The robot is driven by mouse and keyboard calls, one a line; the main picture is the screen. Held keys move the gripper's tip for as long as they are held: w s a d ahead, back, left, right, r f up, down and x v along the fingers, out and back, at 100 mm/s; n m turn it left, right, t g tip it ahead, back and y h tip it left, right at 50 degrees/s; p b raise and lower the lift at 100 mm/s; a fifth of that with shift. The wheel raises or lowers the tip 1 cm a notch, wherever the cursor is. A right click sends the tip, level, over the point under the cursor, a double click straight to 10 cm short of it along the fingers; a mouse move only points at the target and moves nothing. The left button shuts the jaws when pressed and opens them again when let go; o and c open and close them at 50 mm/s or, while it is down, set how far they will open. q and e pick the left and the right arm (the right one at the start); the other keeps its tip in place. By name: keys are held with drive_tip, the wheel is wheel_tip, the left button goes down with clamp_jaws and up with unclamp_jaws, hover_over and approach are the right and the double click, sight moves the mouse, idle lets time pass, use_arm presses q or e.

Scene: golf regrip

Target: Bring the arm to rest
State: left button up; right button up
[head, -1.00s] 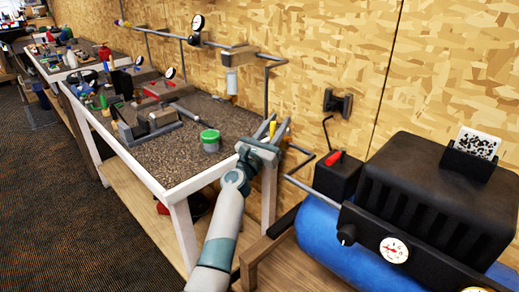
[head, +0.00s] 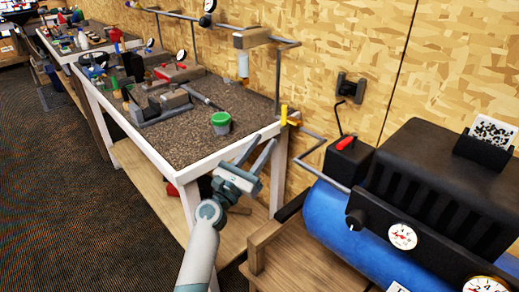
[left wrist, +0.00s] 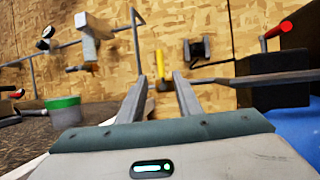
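My left gripper (head: 261,147) is in front of the near corner of the workbench, in free air. Its two fingers are apart with nothing between them. In the left wrist view the open fingers (left wrist: 160,90) point at the wooden wall, with a yellow valve handle (left wrist: 161,72) behind the gap. That yellow handle (head: 284,115) sits on the pipe past the bench corner, apart from the fingers. My right gripper is not in view.
The workbench (head: 190,135) carries a green-topped cup (head: 221,124) near its close corner and several tools farther back. A blue compressor tank (head: 335,225) with a black housing stands at right on a wooden stand. Dark carpet (head: 75,200) lies clear at left.

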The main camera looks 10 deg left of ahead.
use_arm(q)
drive_tip(key=shift+s+a+f, duration=0.15)
drive_tip(key=shift+s, duration=0.2)
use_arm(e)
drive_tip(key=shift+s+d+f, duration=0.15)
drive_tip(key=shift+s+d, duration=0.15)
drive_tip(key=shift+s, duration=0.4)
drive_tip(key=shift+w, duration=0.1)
